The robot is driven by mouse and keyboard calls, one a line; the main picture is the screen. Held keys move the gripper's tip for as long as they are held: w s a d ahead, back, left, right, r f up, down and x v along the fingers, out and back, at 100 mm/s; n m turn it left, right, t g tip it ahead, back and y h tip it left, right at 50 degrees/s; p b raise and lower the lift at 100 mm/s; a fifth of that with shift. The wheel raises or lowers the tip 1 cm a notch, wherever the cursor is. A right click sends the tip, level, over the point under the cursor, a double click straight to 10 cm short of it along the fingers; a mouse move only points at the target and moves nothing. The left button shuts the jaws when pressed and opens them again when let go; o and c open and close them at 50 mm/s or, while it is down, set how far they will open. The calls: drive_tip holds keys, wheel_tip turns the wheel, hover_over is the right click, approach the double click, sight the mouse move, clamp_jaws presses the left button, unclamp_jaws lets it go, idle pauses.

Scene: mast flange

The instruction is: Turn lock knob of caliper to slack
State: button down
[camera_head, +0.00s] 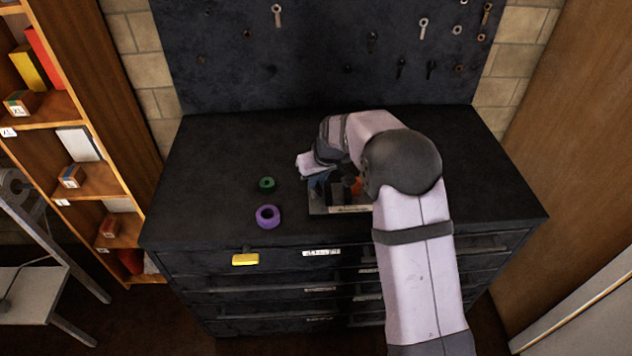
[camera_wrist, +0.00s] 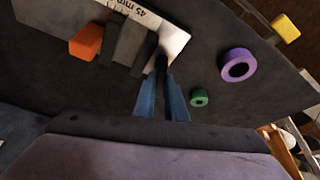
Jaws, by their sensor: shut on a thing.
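The caliper (camera_wrist: 168,30) shows in the wrist view as a pale plate with a "45 mm" scale, dark upright parts and an orange block (camera_wrist: 87,42). In the head view its pale front edge (camera_head: 350,209) lies on the black bench top, partly hidden by my arm. My gripper (camera_wrist: 162,82) has blue fingers, shut on a small dark piece at the plate's end, which looks like the lock knob (camera_wrist: 161,62). The fingers cover much of it, so its turn angle cannot be told. In the head view my gripper (camera_head: 318,184) is at the caliper's left end.
A green ring (camera_head: 267,184) and a purple ring (camera_head: 268,217) lie left of the caliper. A yellow block (camera_head: 245,260) is at the bench's front, by the drawers. A dark tool board (camera_head: 330,50) stands behind. The bench's left and right sides are clear.

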drive_tip(key=n+b, duration=0.1)
drive_tip(key=n+y+b, duration=0.1)
drive_tip(key=shift+w+d+f+n, duration=0.1)
drive_tip(key=shift+f+n, duration=0.1)
drive_tip(key=shift+n, duration=0.1)
drive_tip(key=shift+r+n+g+y+b, duration=0.15)
drive_tip(key=shift+n+g+y+b, duration=0.25)
drive_tip(key=shift+n+b, duration=0.55)
drive_tip(key=shift+n, duration=0.35)
drive_tip(key=c, duration=1.8)
unclamp_jaws()
drive_tip(key=shift+r, duration=0.1)
drive_tip(key=b+v, duration=0.2)
drive_tip(key=v, duration=0.5)
drive_tip(key=shift+r, duration=0.15)
